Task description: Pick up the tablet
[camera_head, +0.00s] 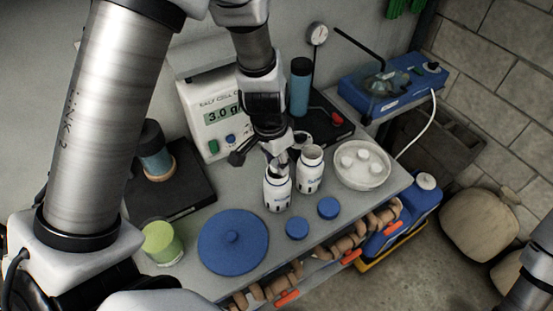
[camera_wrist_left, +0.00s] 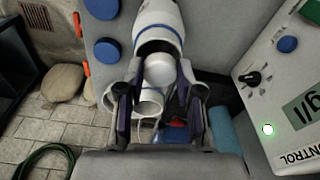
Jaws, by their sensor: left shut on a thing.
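My left gripper (camera_head: 275,153) is shut on a white round tablet, with its fingertips just above the mouth of an open white bottle (camera_head: 278,192). In the left wrist view the tablet (camera_wrist_left: 159,70) shows between the two fingers (camera_wrist_left: 156,80), in front of the open bottle mouth (camera_wrist_left: 158,38). The arm and fingers hide the tablet in the head view. More white tablets (camera_head: 364,154) lie in a pale round dish (camera_head: 345,181) to the right. My right gripper is not in view.
A second open bottle (camera_head: 310,172) stands close beside the first. Blue caps (camera_head: 297,228) and a large blue lid (camera_head: 232,243) lie in front. A green-lidded jar (camera_head: 161,242) stands near the front left.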

